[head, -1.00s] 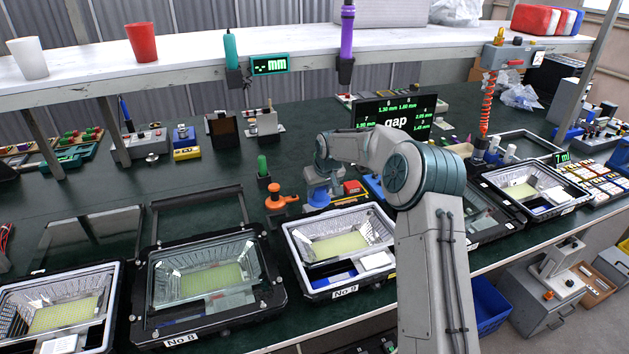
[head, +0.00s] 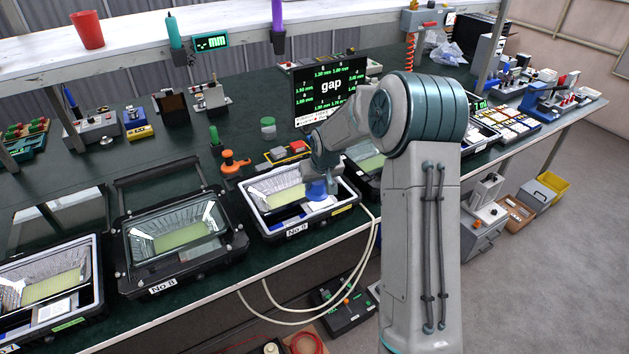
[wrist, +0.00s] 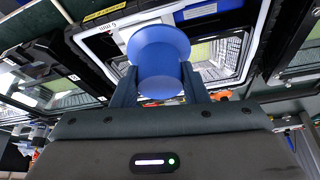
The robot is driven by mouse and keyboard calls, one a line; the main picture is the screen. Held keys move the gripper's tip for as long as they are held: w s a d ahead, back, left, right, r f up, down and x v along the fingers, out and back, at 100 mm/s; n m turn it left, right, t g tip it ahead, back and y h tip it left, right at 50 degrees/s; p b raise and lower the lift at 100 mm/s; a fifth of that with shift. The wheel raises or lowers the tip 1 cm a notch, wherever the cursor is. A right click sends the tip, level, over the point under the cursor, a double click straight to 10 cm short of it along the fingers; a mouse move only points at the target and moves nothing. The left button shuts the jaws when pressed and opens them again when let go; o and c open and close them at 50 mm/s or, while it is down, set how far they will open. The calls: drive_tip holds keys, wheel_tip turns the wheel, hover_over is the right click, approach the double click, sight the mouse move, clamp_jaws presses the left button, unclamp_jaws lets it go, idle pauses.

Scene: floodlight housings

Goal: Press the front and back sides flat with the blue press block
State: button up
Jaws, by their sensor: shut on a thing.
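The blue press block (wrist: 158,62) is a round, spool-shaped piece with a wide flange. My gripper (wrist: 160,85) is shut on it, with one finger on each side. In the head view, the block (head: 317,190) is over the right part of housing No 9 (head: 262,230). My gripper there is partly hidden by my own arm. The housing has a white rim, a shiny reflector and a yellow-green panel (head: 287,197). Its rim (wrist: 88,42) also shows behind the block in the wrist view. I cannot tell whether the block touches the housing.
A black gap display (head: 330,90) stands behind. Pale hoses hang off the front edge.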

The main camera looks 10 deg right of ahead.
sight(315, 197)
drive_tip(key=shift+a, duration=0.4)
wheel_tip(315, 197, down, 6)
drive_tip(key=b, duration=0.5)
drive_tip(key=shift+d+r, duration=0.1)
drive_tip(key=shift+r, duration=0.05)
drive_tip(key=shift+f+b, duration=1.05)
idle(1.3)
drive_tip(key=shift+r, duration=0.1)
drive_tip(key=shift+r+p, duration=1.4)
drive_tip(key=shift+r, duration=1.05)
